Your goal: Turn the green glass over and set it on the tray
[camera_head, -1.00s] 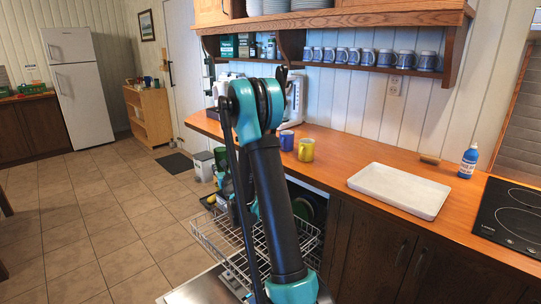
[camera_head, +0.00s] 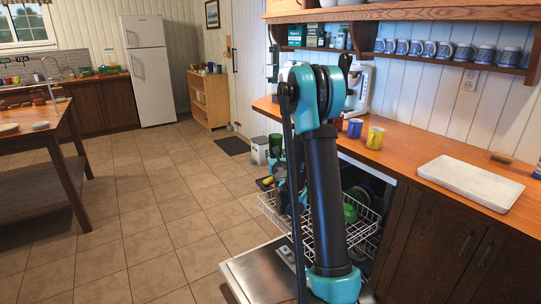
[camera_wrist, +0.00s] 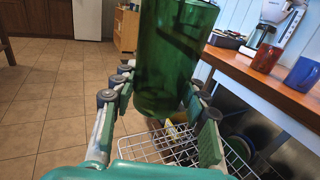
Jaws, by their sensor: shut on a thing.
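The green glass (camera_wrist: 168,55) is see-through and dark green and fills the upper middle of the wrist view. My gripper (camera_wrist: 158,108) is shut on it, with a finger on each side near its lower end in the picture. I cannot tell which end is its mouth. The glass hangs in the air above the dishwasher rack. In the head view my arm hides most of my gripper; a green patch left of the arm looks like the glass (camera_head: 276,145). The white tray (camera_head: 470,184) lies bare on the wooden counter at the right.
The open dishwasher's wire rack (camera_head: 360,228) stands below my arm. A blue mug (camera_head: 355,128) and a yellow mug (camera_head: 375,138) stand on the counter, left of the tray. A shelf of mugs (camera_head: 430,50) hangs above. The floor (camera_head: 150,210) at the left is clear.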

